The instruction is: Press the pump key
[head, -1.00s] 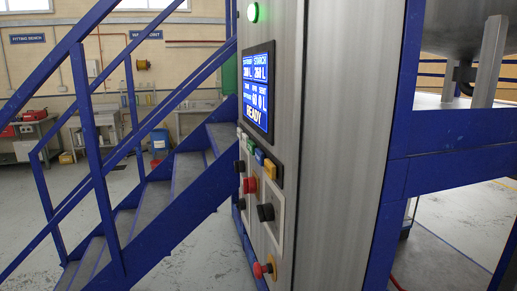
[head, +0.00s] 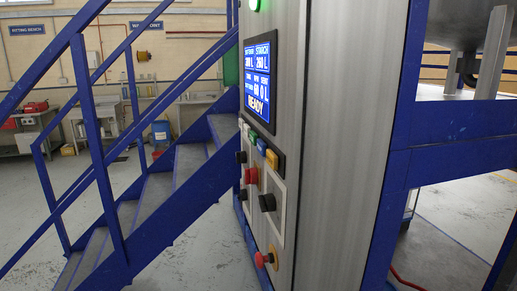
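A grey metal control cabinet (head: 335,150) stands in the middle of the head view, its control face seen at a steep angle. A blue screen (head: 259,80) on it shows READY. Below the screen is a slanted row of small coloured keys: a green key (head: 253,138), a blue key (head: 262,146) and a yellow key (head: 272,159), with a pale key (head: 242,125) at the far-left end. Their labels are too small to read, so I cannot tell which is the pump key. Neither of my grippers is in view.
Below the keys are a red button (head: 252,176), black knobs (head: 267,202) and a red mushroom button (head: 265,259) on yellow. Blue-railed stairs (head: 165,190) rise at the left, close to the cabinet. A blue frame (head: 450,140) stands right. Floor (head: 195,262) in front is clear.

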